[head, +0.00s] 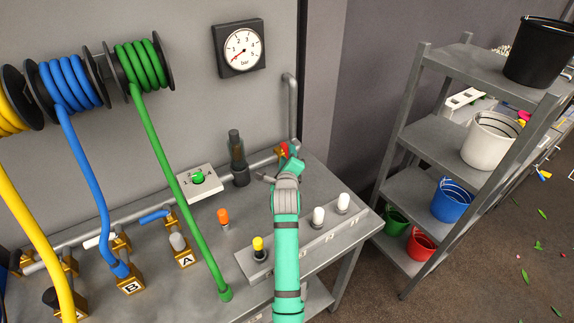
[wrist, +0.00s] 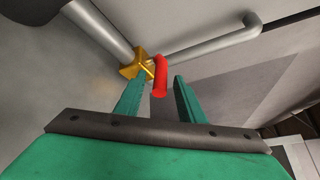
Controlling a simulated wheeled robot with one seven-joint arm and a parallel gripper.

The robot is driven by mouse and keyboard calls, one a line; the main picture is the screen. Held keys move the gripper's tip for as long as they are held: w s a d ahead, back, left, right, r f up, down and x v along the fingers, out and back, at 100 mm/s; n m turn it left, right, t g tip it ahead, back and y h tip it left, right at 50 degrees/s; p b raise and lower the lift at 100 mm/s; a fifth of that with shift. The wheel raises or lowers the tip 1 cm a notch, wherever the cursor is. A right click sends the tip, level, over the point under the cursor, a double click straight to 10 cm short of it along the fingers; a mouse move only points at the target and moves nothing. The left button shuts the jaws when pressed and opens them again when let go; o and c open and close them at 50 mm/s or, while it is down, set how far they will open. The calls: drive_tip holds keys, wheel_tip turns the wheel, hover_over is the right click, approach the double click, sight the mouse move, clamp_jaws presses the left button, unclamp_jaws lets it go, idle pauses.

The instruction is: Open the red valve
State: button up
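The red valve (wrist: 160,78) has a red lever handle on a brass body (wrist: 138,65), set on a grey pipe along the wall. In the head view the red valve (head: 284,149) is at the back right of the bench, partly hidden by my gripper (head: 291,165). In the wrist view my gripper (wrist: 158,88) is open, with one green finger on each side of the red handle. The handle's free end shows between the fingertips, with a gap to each finger. I cannot tell how deep it sits between them.
A grey pipe (head: 292,105) rises up the wall behind the valve. A pressure gauge (head: 239,48) hangs above, its needle low. A dark-topped fitting (head: 238,155) and a green knob (head: 198,177) stand left. Capped posts (head: 318,215) line the bench front. A shelf rack (head: 436,130) stands right.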

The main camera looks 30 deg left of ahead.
drive_tip(key=v, duration=0.9)
drive_tip(key=shift+r, duration=0.1)
